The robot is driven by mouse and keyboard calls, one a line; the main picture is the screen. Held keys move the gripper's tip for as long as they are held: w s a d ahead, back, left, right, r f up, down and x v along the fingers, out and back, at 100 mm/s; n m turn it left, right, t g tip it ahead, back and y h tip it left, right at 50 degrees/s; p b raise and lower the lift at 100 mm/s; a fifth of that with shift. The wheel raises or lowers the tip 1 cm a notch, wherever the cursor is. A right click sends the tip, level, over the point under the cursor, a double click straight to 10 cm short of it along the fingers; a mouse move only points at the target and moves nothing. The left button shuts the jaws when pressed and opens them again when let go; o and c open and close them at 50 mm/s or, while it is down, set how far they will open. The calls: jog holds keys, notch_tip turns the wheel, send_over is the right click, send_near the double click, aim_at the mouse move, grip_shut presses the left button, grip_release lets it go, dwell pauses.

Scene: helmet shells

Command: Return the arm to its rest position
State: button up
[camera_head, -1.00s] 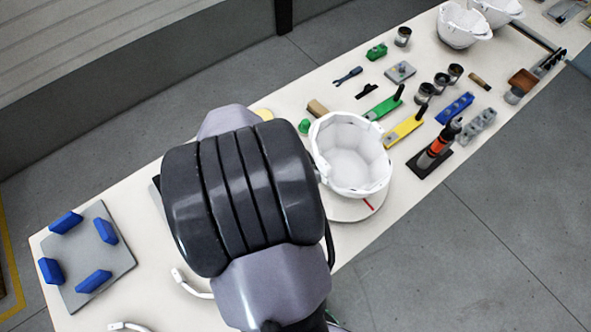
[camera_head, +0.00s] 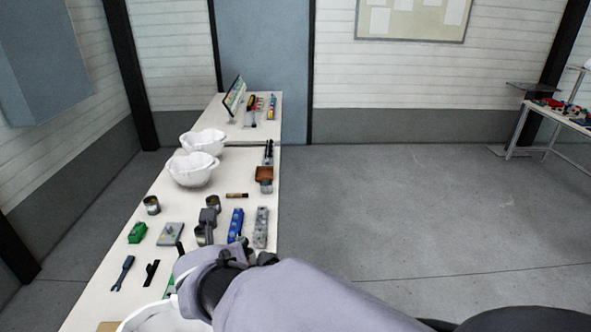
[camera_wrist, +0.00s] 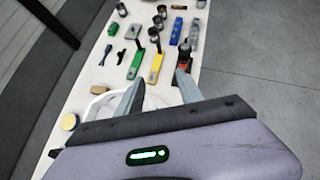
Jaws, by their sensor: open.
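My arm reaches in from the lower right of the head view, over the near part of the long white table (camera_head: 100,300). My gripper (camera_wrist: 160,92) shows in the wrist view with its two grey fingers spread apart and nothing between them. It is above the table, close to a white helmet shell (camera_wrist: 97,108), which the gripper body and a finger partly hide. The shell's rim (camera_head: 150,318) also shows at the bottom of the head view, mostly covered by my arm.
Two white shells (camera_head: 192,170) stand farther along the table. Tins, a blue block (camera_head: 235,225), a grey block (camera_head: 261,227) and a green part (camera_head: 138,232) lie nearer. An orange-black tool (camera_wrist: 184,54) stands near the fingers. Open floor (camera_head: 420,220) lies to the right.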

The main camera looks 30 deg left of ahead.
jog(key=w+d+r+n+b, duration=0.1)
jog(key=w+d+n+b, duration=0.15)
jog(key=d, duration=0.35)
jog(key=w+d+r+n+y+b, duration=0.1)
jog(key=w+d+r+n, duration=0.2)
jog(key=d, duration=0.4)
jog(key=w+d+n+b, duration=0.2)
jog(key=w+d+n, duration=0.15)
jog(key=d, duration=0.25)
jog(key=s+d+f+n+h+b, duration=0.2)
jog(key=s+d+f+n, duration=0.1)
jog(key=d, duration=0.7)
jog(key=s+d+f+n+h+b, duration=0.2)
jog(key=s+d+f+n, duration=0.2)
jog(key=d, duration=0.6)
jog(key=s+d+f+n+h+b, duration=0.2)
jog(key=s+d+f, duration=0.3)
jog(key=d, duration=0.5)
jog(key=shift+f+n+h, duration=0.15)
jog(key=shift+n+h, duration=0.35)
jog(key=shift+n, duration=0.4)
jog(key=shift+d, duration=0.1)
